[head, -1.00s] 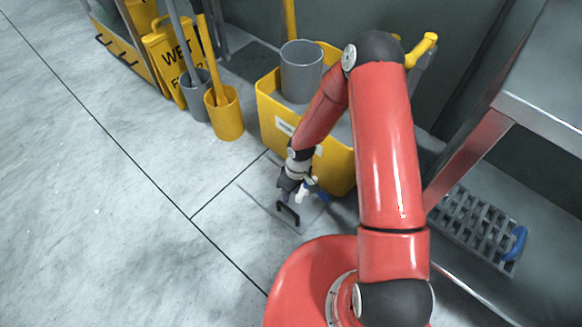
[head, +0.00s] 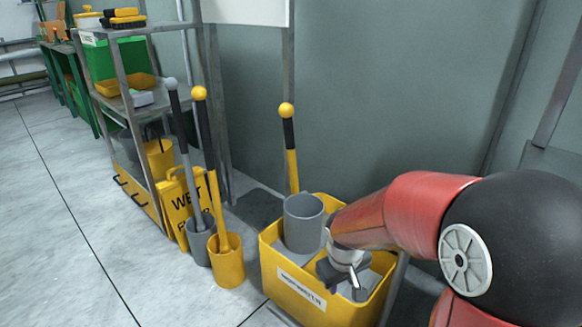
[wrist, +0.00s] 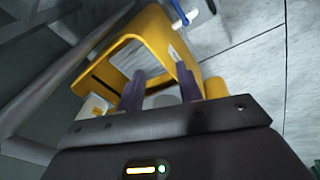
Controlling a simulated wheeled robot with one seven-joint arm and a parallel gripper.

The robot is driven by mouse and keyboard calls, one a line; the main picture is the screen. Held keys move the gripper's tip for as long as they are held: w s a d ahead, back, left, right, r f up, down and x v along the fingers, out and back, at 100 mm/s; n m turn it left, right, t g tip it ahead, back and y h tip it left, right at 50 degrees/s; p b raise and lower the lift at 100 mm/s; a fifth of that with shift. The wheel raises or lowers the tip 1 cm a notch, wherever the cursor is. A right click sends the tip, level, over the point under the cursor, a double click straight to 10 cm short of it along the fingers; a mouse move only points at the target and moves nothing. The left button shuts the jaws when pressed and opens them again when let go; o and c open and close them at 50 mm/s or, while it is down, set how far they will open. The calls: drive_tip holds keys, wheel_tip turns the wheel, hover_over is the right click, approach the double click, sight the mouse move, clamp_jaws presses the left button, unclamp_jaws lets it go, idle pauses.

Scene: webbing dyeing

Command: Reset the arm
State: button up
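My red arm reaches in from the right in the head view. My gripper (head: 343,288) is above the right part of a yellow bin (head: 290,297) and points down. In the wrist view my two dark fingers (wrist: 162,88) stand apart with nothing visible held between them, so the gripper is open. The yellow bin (wrist: 158,35) shows beyond the fingers there, with its rim and inside partly blurred.
A grey bucket (head: 303,222) stands in the yellow bin. Left of it are a yellow pot (head: 227,268) and a grey pot (head: 197,248) with long handles, a wet-floor sign (head: 180,205) and a metal shelf (head: 122,70). The floor (head: 60,240) at left is clear.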

drive_tip(key=s+d+r+m+t, duration=0.1)
drive_tip(key=s+d+r+m, duration=0.1)
drive_tip(key=s+r, duration=0.6)
drive_tip(key=s+d+r+m+t+y+p, duration=0.1)
drive_tip(key=s+r+m+t, duration=0.1)
drive_tip(key=s+r, duration=0.6)
drive_tip(key=shift+s+d+r+m, duration=0.4)
drive_tip(key=shift+r+m, duration=0.1)
drive_tip(key=shift+r, duration=0.1)
